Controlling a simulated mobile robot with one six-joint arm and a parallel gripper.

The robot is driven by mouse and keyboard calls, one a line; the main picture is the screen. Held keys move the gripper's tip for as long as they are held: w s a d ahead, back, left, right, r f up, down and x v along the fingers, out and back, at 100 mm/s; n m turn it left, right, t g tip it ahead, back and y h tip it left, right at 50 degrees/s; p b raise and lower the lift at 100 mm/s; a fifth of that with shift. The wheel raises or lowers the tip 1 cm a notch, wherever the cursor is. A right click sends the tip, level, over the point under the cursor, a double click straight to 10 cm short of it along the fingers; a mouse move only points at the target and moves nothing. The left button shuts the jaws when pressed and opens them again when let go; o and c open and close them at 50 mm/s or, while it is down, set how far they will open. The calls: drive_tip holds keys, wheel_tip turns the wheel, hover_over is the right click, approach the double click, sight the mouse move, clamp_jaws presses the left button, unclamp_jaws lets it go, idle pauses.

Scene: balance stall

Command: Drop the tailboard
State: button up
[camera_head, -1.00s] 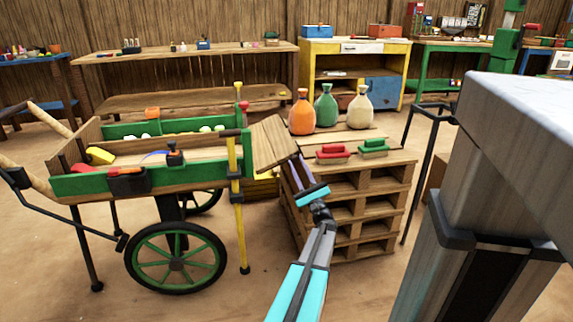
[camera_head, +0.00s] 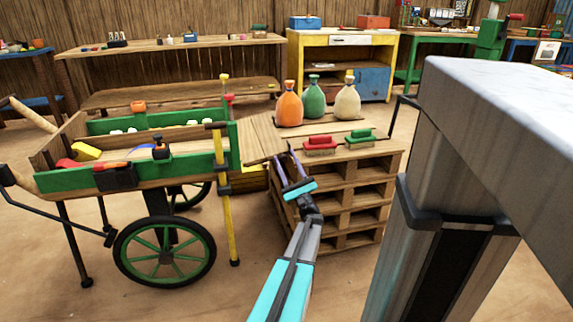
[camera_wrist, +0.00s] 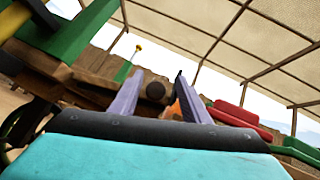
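The cart's tailboard (camera_head: 264,138) is a plain wooden board at the cart's right end. It leans outward at a slant toward the pallet stack. The green-sided cart (camera_head: 190,162) stands at left on spoked wheels. My gripper (camera_head: 289,162) is beside the tailboard's outer edge, in front of the pallets, with its purple fingers pointing up. In the wrist view the fingers (camera_wrist: 160,98) are apart. A round brown wooden end (camera_wrist: 155,90) shows between them; I cannot tell whether they touch it or what it belongs to.
A pallet stack (camera_head: 345,190) stands right of the gripper. It carries orange, green and cream sacks (camera_head: 315,100), a red brush (camera_head: 320,143) and a green brush (camera_head: 360,137). A yellow pole (camera_head: 222,190) stands at the cart's end. Open floor lies in front.

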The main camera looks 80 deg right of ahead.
drive_tip(key=shift+s+f, duration=0.1)
drive_tip(key=p+v, duration=0.3)
drive_tip(key=v, duration=1)
drive_tip(key=shift+a, duration=0.3)
drive_tip(key=shift+s+f, duration=0.1)
idle(0.4)
